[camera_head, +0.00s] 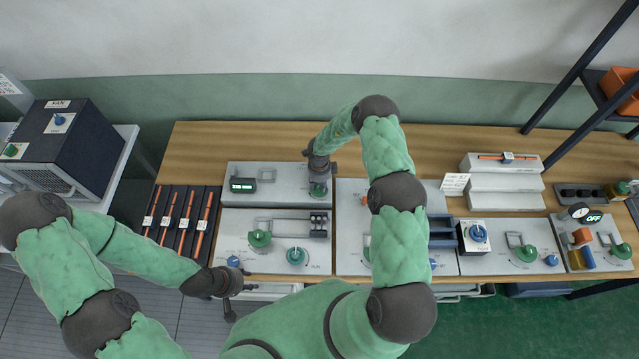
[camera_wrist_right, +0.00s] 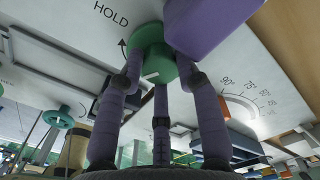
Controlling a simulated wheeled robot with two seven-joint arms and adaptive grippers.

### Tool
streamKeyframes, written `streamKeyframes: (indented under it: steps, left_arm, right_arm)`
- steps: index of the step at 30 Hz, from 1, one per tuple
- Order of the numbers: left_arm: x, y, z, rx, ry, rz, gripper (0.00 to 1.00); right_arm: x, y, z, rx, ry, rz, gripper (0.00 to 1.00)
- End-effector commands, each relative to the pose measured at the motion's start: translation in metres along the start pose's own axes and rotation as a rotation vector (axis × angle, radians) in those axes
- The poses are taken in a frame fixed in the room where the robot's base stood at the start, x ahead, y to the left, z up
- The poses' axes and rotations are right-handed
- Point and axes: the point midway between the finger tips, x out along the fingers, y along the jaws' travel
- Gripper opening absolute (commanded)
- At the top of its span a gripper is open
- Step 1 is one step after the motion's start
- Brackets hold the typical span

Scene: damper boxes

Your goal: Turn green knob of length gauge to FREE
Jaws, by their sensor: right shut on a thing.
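The length gauge appears to be the grey panel (camera_head: 240,170) with a lit green display (camera_head: 243,185) at the back left of the bench. My right gripper (camera_head: 318,187) reaches down at its right end. In the right wrist view my right gripper (camera_wrist_right: 155,75) is shut on the green knob (camera_wrist_right: 150,52), its fingers around the rim. A white mark shows on the knob. The word HOLD and a curved arrow are printed beside it; FREE is not readable. My left gripper (camera_head: 228,288) hangs near the bench's front edge, its fingers too unclear to judge.
Below the gauge is a panel (camera_head: 280,222) with two more green knobs. A dark rack (camera_head: 170,245) with orange-striped strips stands left of it. More panels with knobs, and grey stepped blocks (camera_head: 500,185), fill the right side. Bare wood (camera_head: 240,140) lies along the back.

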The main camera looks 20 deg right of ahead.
Motion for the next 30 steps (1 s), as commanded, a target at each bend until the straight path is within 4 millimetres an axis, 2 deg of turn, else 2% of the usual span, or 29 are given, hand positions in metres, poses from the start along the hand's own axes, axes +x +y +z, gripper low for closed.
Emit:
streamKeyframes:
  steps: [16, 17, 18, 30]
  left_arm:
    - [0.0001, 0.0000, 0.0000, 0.000, 0.000, 0.000, 0.40]
    - [0.0001, 0.0000, 0.0000, 0.000, 0.000, 0.000, 0.40]
    - [0.0001, 0.0000, 0.0000, 0.000, 0.000, 0.000, 0.40]
    - [0.0001, 0.0000, -0.0001, 0.000, 0.000, 0.000, 0.40]
  right_arm:
    - [-0.0006, -0.0008, 0.0006, -0.027, -0.002, -0.002, 0.02]
    - [-0.0006, -0.0008, 0.0007, -0.026, -0.002, -0.002, 0.37]
    - [-0.0006, -0.0008, 0.0007, -0.026, -0.002, -0.002, 0.45]
    - [-0.0044, -0.0009, 0.0005, -0.026, -0.001, -0.002, 0.45]
